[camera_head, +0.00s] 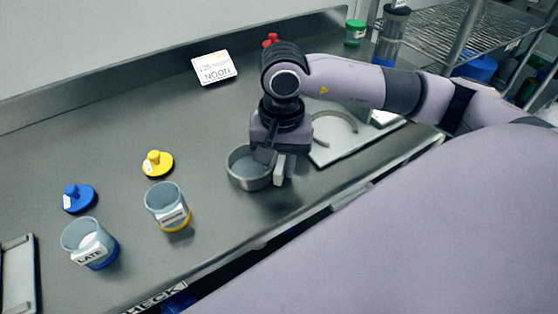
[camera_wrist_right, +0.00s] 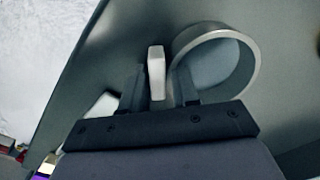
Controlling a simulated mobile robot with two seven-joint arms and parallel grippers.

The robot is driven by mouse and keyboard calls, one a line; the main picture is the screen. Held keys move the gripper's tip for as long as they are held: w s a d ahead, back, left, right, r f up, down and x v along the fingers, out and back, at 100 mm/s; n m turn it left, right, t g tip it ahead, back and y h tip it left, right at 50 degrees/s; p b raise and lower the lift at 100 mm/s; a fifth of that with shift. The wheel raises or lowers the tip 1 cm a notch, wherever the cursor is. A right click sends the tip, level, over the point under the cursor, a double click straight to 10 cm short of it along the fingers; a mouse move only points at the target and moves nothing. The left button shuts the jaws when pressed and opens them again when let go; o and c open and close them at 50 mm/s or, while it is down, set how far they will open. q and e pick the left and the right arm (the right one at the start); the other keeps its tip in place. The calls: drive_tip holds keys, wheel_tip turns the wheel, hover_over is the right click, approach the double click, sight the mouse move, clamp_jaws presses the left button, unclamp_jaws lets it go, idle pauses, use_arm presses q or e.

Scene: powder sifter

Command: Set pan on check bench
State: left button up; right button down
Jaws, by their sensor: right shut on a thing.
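A round grey metal pan (camera_head: 249,172) is level and at or just above the grey bench (camera_head: 215,125); I cannot tell whether it touches. The bench's front edge carries a label reading CHECK. My right gripper (camera_head: 277,165) points down at the pan's right side, shut on its pale handle block. In the right wrist view the pale block (camera_wrist_right: 157,72) stands between the fingers of the gripper (camera_wrist_right: 157,85), and the round pan (camera_wrist_right: 253,70) is beside it, partly hidden by a finger. My left gripper is not in view.
A cup with a yellow base (camera_head: 163,196) and one with a blue base marked LATE (camera_head: 84,236) stand left. Yellow (camera_head: 157,163) and blue (camera_head: 78,198) knobbed lids lie behind them. A NOON card (camera_head: 214,68) lies at the back. A pale board (camera_head: 340,140) lies right.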

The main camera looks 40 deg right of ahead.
drive_tip(key=shift+f, duration=0.2)
drive_tip(key=c, duration=0.8)
unclamp_jaws()
drive_tip(key=shift+r, duration=0.1)
drive_tip(key=shift+c, duration=0.2)
drive_tip(key=shift+r, duration=0.25)
wheel_tip(320, 180, up, 12)
drive_tip(key=shift+s+d, duration=0.15)
drive_tip(key=shift+f, duration=0.2)
